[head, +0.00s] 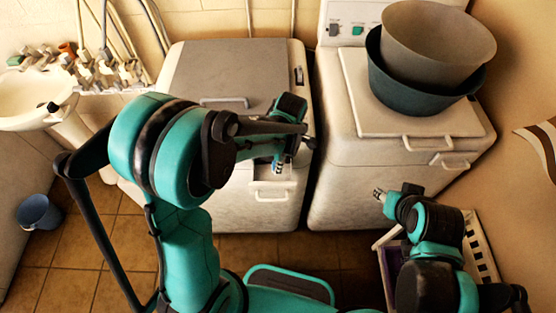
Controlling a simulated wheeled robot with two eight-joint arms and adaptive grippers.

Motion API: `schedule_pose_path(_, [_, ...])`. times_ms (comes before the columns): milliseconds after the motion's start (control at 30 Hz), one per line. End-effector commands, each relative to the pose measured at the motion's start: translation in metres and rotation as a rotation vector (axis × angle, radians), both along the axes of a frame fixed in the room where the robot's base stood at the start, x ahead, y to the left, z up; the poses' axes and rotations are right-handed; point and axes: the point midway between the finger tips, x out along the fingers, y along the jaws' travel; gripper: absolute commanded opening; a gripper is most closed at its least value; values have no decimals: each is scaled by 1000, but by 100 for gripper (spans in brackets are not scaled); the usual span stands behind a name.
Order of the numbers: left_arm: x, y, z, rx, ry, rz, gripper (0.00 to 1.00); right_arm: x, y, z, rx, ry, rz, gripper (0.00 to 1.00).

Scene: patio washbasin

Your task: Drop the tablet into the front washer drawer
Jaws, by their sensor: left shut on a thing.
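The front washer drawer (272,190) stands pulled out at the front right of the left washer (225,140), with its handle facing me. My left gripper (278,164) points down just above and behind the drawer's front, its fingertips near the drawer opening. It is shut on the tablet, which is too small and too covered by the fingers to make out clearly. My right gripper (380,195) is low in front of the right washer, away from the drawer. Its fingertips are small here, and I cannot tell whether they are open.
The right washer (400,185) carries two stacked tubs (437,45) on its lid. A white basket (484,245) stands on the floor at right. A sink (30,98) with several taps is at left, with a blue bucket (40,212) below.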

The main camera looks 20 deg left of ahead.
Motion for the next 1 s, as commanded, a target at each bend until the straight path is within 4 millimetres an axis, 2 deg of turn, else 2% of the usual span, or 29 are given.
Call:
schedule_pose_path(267, [0, 0, -2, 0, 0, 0, 10, 0, 0, -1, 0, 0, 0, 40])
schedule_pose_path(300, [0, 0, -2, 0, 0, 0, 42, 0, 0, -1, 0, 0, 0, 40])
schedule_pose_path(367, [0, 0, -2, 0, 0, 0, 56, 0, 0, -1, 0, 0, 0, 40])
schedule_pose_path(633, [0, 0, -1, 0, 0, -1, 56, 0, 0, -1, 0, 0, 0, 40])
schedule_pose_path(767, [0, -1, 6, 0, 0, -1, 56, 0, 0, -1, 0, 0, 0, 40])
schedule_pose_path(867, [1, -3, 21, 0, 0, -1, 56, 0, 0, -1, 0, 0, 0, 40])
schedule_pose_path(1000, [1, -7, 51, 0, 0, -2, 56, 0, 0, -1, 0, 0, 0, 40])
